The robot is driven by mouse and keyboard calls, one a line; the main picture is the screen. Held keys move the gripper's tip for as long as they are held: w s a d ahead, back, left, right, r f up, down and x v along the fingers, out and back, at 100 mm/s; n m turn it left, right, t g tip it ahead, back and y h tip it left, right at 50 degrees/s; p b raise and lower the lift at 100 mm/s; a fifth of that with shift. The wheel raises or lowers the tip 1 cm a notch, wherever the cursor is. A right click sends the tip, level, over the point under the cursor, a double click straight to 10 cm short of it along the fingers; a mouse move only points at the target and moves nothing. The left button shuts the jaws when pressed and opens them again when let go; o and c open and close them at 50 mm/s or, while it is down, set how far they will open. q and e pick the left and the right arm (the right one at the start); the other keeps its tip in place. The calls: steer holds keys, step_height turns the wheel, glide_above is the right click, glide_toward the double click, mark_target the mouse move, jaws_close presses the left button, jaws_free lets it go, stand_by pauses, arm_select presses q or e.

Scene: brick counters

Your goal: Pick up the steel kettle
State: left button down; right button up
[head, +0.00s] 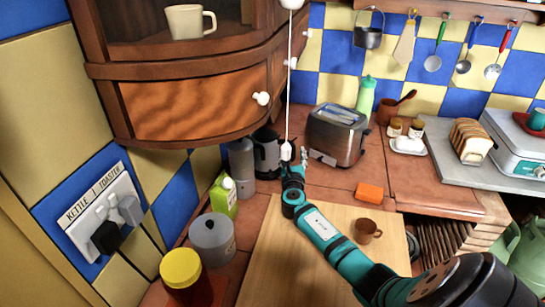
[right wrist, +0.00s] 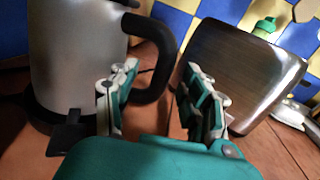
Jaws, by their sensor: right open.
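The steel kettle (head: 267,155) stands upright at the back left corner of the counter, partly behind my right gripper (head: 294,160). In the right wrist view the kettle (right wrist: 78,55) fills the upper left, with a silver body and a black base. Its black loop handle (right wrist: 166,55) points toward the toaster. My right gripper (right wrist: 160,85) is open and empty. Its fingers are spread, and the handle shows between and beyond them. The left finger overlaps the handle's lower part; I cannot tell whether they touch. My left gripper is not in view.
A toaster (head: 337,135) stands close right of the gripper. A grey cylinder (head: 241,160) and a green carton (head: 223,195) stand left of the kettle. A wooden cabinet (head: 195,100) overhangs the corner. An orange block (head: 370,191) and brown cup (head: 367,231) are nearer. A cutting board (head: 290,265) lies in front.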

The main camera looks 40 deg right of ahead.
jaws_close()
stand_by(0.3)
steer(key=shift+r, duration=0.2)
steer(key=shift+r, duration=0.1)
